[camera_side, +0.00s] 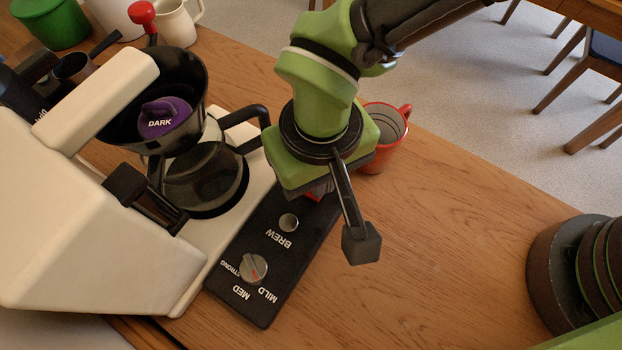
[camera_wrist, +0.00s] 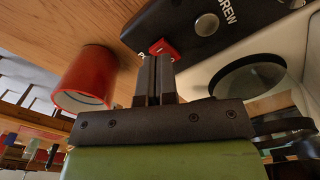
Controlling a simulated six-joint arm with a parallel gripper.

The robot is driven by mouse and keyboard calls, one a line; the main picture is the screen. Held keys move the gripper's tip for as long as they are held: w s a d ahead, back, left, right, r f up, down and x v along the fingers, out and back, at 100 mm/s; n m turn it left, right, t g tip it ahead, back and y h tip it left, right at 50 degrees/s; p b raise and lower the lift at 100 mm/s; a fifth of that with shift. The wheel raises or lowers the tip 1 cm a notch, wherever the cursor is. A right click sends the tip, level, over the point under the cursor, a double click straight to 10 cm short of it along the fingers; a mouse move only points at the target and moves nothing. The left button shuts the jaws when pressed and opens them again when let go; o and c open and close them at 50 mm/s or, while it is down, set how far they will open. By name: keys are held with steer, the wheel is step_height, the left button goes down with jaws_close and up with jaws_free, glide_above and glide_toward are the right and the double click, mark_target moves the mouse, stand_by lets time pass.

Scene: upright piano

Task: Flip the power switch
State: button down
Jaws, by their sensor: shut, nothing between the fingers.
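The coffee maker's black control panel (camera_side: 262,292) carries a small red power switch. The switch (camera_wrist: 163,48) shows in the wrist view just beyond my fingertips, beside partly hidden lettering. In the side view only a bit of red (camera_side: 314,198) shows beneath my gripper. My gripper (camera_wrist: 157,58) is shut and empty, its tips at or very close to the switch's near edge. I cannot tell whether they touch. In the side view my gripper's body hides the fingertips and the panel's far end. Which way the switch is set is unclear.
A red mug (camera_side: 399,112) stands close behind my gripper, and left of the fingers in the wrist view (camera_wrist: 87,80). The glass carafe (camera_side: 208,176) and its black handle are left of my gripper. A brew button (camera_side: 289,222) and strength knob (camera_side: 253,268) are on the panel.

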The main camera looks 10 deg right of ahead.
steer(key=shift+f, duration=1.1)
stand_by(0.4)
steer(key=shift+r, duration=3.55)
